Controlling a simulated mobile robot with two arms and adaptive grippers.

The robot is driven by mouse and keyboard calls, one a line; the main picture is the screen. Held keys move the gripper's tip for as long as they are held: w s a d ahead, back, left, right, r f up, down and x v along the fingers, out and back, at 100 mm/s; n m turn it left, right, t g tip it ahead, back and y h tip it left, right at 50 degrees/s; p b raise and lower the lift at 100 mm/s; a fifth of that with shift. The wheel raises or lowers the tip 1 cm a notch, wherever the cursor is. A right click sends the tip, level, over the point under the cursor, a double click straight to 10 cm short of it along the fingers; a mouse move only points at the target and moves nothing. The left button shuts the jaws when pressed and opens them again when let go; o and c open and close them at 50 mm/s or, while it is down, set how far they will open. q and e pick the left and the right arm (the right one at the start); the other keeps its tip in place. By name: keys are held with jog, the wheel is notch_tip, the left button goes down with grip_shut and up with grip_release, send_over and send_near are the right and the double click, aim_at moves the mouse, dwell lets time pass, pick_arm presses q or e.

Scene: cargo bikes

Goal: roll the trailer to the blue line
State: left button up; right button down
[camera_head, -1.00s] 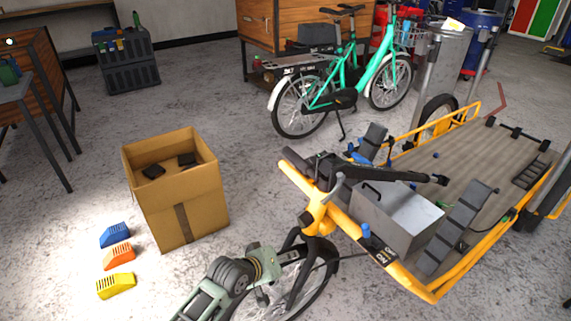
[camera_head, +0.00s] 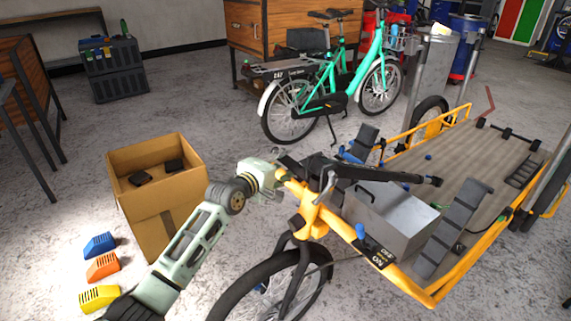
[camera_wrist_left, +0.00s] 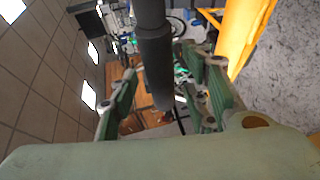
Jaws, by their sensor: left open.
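The yellow-framed trailer (camera_head: 438,286) stands at the right of the head view, with a flat bed and a front wheel (camera_head: 262,290). A black handlebar crosses its yellow front post (camera_head: 312,215). My left gripper (camera_head: 277,160) is at the handlebar's left end. In the left wrist view a dark bar with a grip (camera_wrist_left: 155,60) lies between the spread green fingers of my left gripper (camera_wrist_left: 160,80). The fingers are open, and I cannot tell whether they touch it. My right gripper is out of view. No blue line shows on the floor.
A cardboard box (camera_head: 140,215) stands left of my left arm, with blue, orange and yellow blocks (camera_head: 100,267) beside it. A green bicycle (camera_head: 325,95) stands behind the trailer. A grey box (camera_head: 395,225) sits on the bed. Bare concrete lies between the box and bicycle.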

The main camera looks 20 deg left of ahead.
pick_arm(q)
jog(key=shift+x, duration=0.95)
jog(key=shift+c, duration=0.5)
grip_shut()
